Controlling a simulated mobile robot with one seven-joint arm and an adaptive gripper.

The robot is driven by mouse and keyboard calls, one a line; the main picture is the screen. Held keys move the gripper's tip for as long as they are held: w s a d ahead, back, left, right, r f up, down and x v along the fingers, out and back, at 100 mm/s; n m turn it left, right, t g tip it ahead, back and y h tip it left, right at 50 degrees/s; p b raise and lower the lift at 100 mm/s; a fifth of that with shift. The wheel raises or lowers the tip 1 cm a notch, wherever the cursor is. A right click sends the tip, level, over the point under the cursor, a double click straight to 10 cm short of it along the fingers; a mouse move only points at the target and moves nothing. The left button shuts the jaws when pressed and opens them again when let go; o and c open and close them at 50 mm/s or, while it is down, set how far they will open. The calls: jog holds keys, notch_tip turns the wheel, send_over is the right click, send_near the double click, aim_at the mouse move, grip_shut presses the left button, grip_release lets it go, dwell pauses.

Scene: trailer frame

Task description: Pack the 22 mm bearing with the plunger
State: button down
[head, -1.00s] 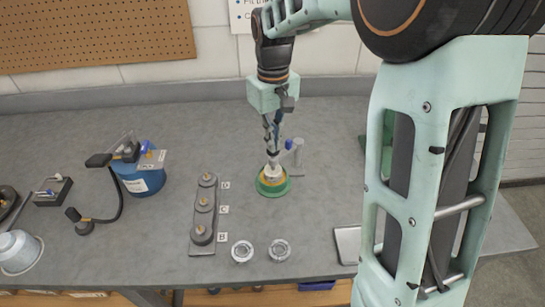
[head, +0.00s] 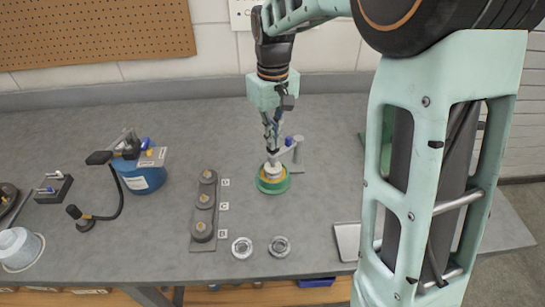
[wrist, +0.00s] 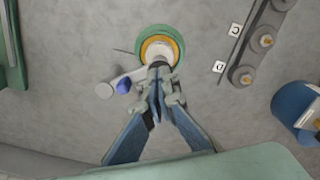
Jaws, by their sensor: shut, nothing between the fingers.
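A green round packer base (head: 261,187) stands on the bench with a yellow ring inside it and a white plunger (head: 272,171) upright at its centre. In the wrist view the green base (wrist: 177,42) and the white plunger top (wrist: 156,52) show just beyond my fingertips. My gripper (head: 272,151) points down over the plunger, fingers together and empty; it also shows in the wrist view (wrist: 160,72). I cannot tell whether the tips touch the plunger. Two silver ring-shaped parts, likely bearings, lie at the bench front, one left (head: 242,248) and one right (head: 279,247). Their sizes are unreadable.
A grey stand (head: 298,150) with a blue-tipped arm is close beside the packer, right of my fingers. A grey rack (head: 203,243) with several round pieces and letter labels lies left. A blue canister (head: 143,178) stands farther left. The back of the bench is clear.

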jog(key=shift+f, duration=0.6)
dwell(0.3)
notch_tip(320, 180, up, 7)
jog(key=p, duration=0.5)
dwell(0.9)
